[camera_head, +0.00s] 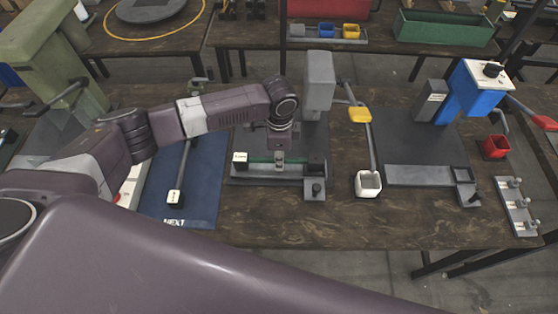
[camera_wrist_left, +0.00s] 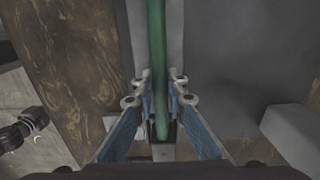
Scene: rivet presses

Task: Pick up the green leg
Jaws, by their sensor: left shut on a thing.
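The green leg (camera_head: 262,158) is a thin green rod lying across the grey base of the middle press (camera_head: 319,85). My left gripper (camera_head: 279,159) reaches down onto it from above, its arm coming in from the left. In the left wrist view the green leg (camera_wrist_left: 156,45) runs lengthwise between the two fingers of the left gripper (camera_wrist_left: 161,88), which are shut on it. The leg appears to be still at the level of the press fixture; any gap under it is hidden. My right gripper is not in view.
A blue mat (camera_head: 205,180) lies left of the press. A blue and white press (camera_head: 470,92), a red cup (camera_head: 495,147) and a small grey rack (camera_head: 517,207) are further right. The table's front strip is clear.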

